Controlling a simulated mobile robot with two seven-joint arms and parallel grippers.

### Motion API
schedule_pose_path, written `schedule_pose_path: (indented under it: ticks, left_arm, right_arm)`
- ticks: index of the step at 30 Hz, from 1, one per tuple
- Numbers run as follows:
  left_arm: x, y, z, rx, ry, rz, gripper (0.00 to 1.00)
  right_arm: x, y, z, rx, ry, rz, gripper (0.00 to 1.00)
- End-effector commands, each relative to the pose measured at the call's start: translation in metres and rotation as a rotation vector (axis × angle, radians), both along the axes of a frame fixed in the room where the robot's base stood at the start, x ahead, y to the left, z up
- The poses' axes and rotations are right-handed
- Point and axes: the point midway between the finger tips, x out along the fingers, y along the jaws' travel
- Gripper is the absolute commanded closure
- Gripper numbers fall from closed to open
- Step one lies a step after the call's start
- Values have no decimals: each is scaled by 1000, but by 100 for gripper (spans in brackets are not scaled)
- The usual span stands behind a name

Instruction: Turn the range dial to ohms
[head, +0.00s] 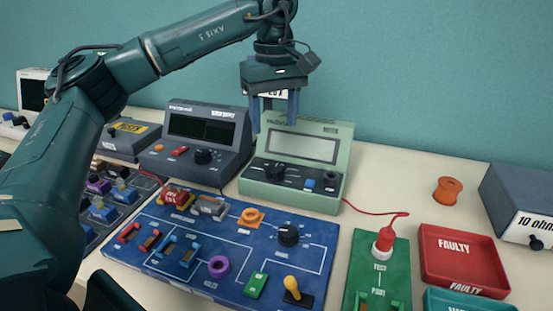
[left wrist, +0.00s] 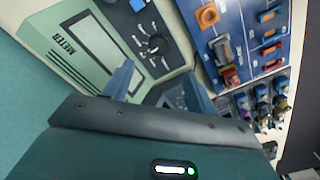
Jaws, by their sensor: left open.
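The green meter (head: 300,165) stands on the table with a grey screen and a black range dial (head: 276,171) at the left of its front panel. The left wrist view shows the meter (left wrist: 72,30) and its dial (left wrist: 157,45) beyond the fingers. The range marks are too small to read, so I cannot tell the dial's setting. My left gripper (head: 274,110) hangs above the meter's upper left, fingers pointing down, open and empty, apart from the dial. Its fingers (left wrist: 160,90) are spread in the left wrist view. My right gripper is not seen.
A dark blue instrument (head: 200,140) with its own knob stands close at the meter's left. In front lies a blue board (head: 215,255) with several parts and another black knob (head: 289,235). A red tray (head: 463,255) and green test board (head: 377,265) are at right. Bare table lies right of the meter.

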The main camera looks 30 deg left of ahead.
Motion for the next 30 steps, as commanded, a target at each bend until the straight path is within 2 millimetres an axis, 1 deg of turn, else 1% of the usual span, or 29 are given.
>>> schedule_pose_path:
  ticks: [1, 3, 9, 12, 15, 20, 28, 30]
  left_arm:
    - [-1, 1, -13, 3, 4, 1, 43]
    - [-1, 1, -28, 3, 4, 1, 43]
    - [0, 1, -69, 2, 3, 1, 43]
    - [0, 0, -84, 1, 2, 0, 43]
    - [0, 0, -95, 0, 0, 0, 43]
    - [0, 0, -104, 0, 0, 1, 43]
    - [0, 0, -104, 0, 0, 1, 43]
    - [0, 0, -104, 0, 0, 1, 48]
  right_arm:
    - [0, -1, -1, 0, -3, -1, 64]
    - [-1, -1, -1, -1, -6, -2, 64]
    - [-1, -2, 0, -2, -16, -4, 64]
    - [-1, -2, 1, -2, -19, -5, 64]
    - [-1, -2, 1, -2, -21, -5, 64]
    - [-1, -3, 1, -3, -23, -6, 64]
    - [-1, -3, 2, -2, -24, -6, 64]
    - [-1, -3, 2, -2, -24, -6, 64]
